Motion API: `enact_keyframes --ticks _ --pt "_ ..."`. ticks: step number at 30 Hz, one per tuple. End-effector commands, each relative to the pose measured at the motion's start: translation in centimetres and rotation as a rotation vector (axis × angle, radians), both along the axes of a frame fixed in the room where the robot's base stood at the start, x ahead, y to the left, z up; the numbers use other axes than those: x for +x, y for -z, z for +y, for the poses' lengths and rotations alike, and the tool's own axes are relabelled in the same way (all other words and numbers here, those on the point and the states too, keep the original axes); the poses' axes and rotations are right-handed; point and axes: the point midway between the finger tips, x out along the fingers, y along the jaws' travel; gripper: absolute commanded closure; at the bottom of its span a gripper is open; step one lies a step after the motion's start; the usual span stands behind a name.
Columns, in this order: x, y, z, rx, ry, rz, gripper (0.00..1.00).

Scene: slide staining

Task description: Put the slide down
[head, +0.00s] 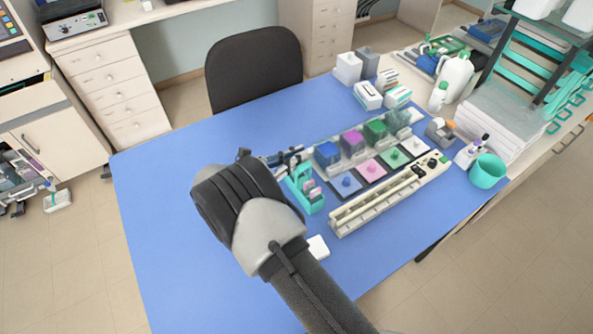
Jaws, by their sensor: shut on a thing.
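My gripper (292,157) is partly visible beyond my arm's wrist, over the blue table mat, just left of the staining jars. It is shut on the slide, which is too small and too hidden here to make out. A teal slide rack (303,193) with pinkish pieces in it stands just in front of the gripper. Blue (327,154), purple (351,142), green (375,130) and clear (397,119) staining jars stand in a row to the right. Their coloured lids lie in front of them.
A long cream rail-like device (385,198) lies in front of the lids. A teal cup (487,171), a tape dispenser (440,132) and small boxes (368,95) stand at the right and back. A small white object (318,247) lies beside my arm. The blue mat's left side (160,200) is clear.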

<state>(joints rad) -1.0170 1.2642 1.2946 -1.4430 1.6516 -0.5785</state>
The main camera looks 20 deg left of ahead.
Motion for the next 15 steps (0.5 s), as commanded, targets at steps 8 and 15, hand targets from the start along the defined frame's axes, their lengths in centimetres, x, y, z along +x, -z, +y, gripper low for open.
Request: enact_keyframes --ticks 8,15 --pt "0.0 2.7 0.0 0.000 0.000 0.000 1.00" --pt "0.0 4.8 0.0 0.002 0.000 -0.001 1.00"
